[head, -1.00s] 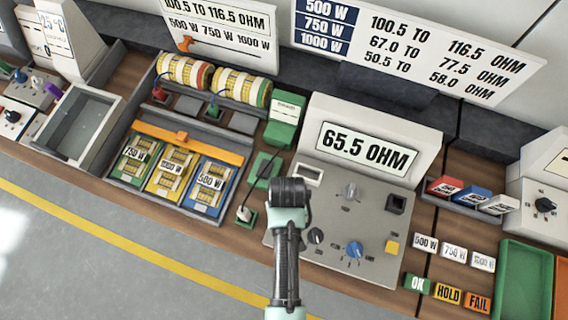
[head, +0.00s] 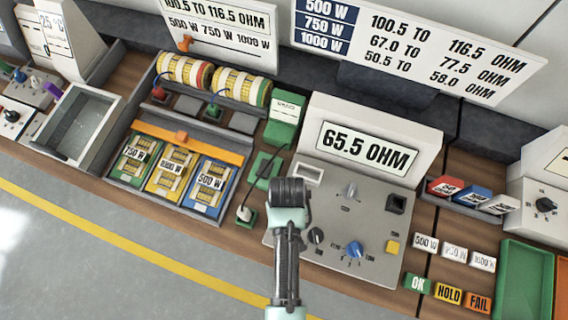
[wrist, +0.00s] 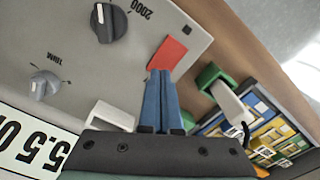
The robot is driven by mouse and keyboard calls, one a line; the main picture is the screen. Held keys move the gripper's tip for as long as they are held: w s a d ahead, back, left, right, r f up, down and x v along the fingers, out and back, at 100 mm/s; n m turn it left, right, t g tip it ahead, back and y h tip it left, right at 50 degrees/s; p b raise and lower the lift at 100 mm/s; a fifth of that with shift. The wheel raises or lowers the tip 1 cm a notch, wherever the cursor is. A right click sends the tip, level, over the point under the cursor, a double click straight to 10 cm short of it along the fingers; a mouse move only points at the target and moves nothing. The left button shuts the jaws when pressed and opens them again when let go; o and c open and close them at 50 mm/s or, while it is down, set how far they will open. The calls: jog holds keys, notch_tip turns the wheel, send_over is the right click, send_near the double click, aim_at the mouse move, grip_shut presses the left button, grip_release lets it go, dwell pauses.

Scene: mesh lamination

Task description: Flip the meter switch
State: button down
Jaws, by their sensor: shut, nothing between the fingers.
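The meter (head: 330,270) is a grey sloped panel with a raised display (head: 368,150) reading 65.5 OHM. A flat red piece (wrist: 168,54), seemingly the switch, sits near the panel's edge in the wrist view. In the head view my arm hides it. My gripper (wrist: 160,72) is shut and empty, its blue fingers pointing at the red piece. The fingertips overlap its near edge in the picture; I cannot tell whether they touch it. In the head view the fingertips are hidden beneath my wrist.
The panel carries a black knob (wrist: 108,22), a grey knob (head: 350,190), a blue knob (head: 354,249), a yellow button (head: 392,247) and a white-rimmed socket (wrist: 112,115). A white plug on a green base (head: 246,215) stands left of the panel, with a tray of mesh pieces (head: 125,185) beyond.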

jog(key=shift+f+b, duration=0.5)
jog(key=shift+f, duration=0.3)
jog(key=shift+r, duration=0.1)
notch_tip(320, 180, up, 7)
jog(key=p, duration=0.7)
jog(key=shift+p, duration=0.35)
dwell(0.5)
